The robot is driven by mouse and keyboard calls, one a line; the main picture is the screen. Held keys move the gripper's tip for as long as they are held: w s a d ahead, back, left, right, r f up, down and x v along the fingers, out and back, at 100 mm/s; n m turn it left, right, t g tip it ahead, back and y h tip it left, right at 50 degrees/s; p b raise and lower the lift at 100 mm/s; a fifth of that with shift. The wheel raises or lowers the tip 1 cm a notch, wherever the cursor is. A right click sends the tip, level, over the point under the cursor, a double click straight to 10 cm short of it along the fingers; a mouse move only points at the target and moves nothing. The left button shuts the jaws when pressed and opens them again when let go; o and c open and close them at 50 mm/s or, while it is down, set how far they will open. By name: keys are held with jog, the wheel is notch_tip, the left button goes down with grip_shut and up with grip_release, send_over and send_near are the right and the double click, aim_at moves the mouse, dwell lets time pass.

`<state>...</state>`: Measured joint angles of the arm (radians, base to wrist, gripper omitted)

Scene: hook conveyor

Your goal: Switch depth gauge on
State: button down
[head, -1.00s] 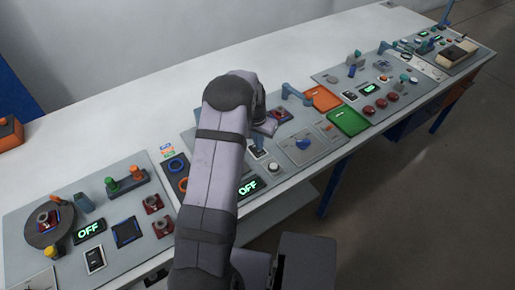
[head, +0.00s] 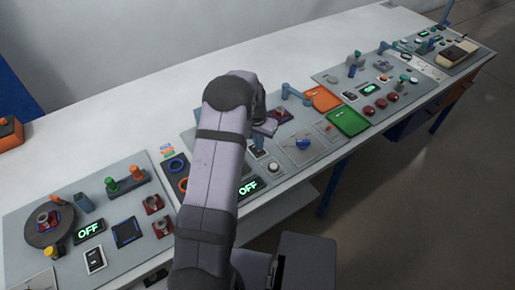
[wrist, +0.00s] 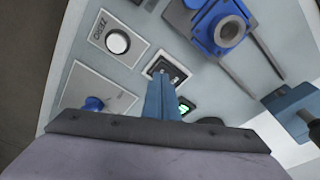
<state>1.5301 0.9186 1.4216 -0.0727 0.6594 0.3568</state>
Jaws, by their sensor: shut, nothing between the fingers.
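In the wrist view, my gripper (wrist: 163,86) is shut and empty, with its blue fingertips at the lower edge of a black rocker switch (wrist: 172,68). I cannot tell whether they touch it. A green-lit display (wrist: 186,106) shows beside the fingers, partly hidden, and its text is unreadable there. A blue device with a round socket on grey rails (wrist: 228,32) sits above right; I cannot tell if it is the depth gauge. In the head view, my arm hides the fingertips, and a display reading OFF (head: 249,187) shows just right of the arm.
A white button marked ZERO (wrist: 118,41) and a blue knob (wrist: 94,103) lie left of the fingers. A blue part (wrist: 294,108) stands at the right. In the head view, another OFF display (head: 89,232) is on the left panel, and the table's rear strip is clear.

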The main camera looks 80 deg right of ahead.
jog(key=shift+f+b, duration=0.5)
jog(key=shift+f, duration=0.2)
dwell(0.9)
jog(key=shift+r, duration=0.1)
notch_tip(320, 180, up, 7)
jog(key=p, duration=0.4)
jog(key=shift+p, duration=0.3)
dwell(0.7)
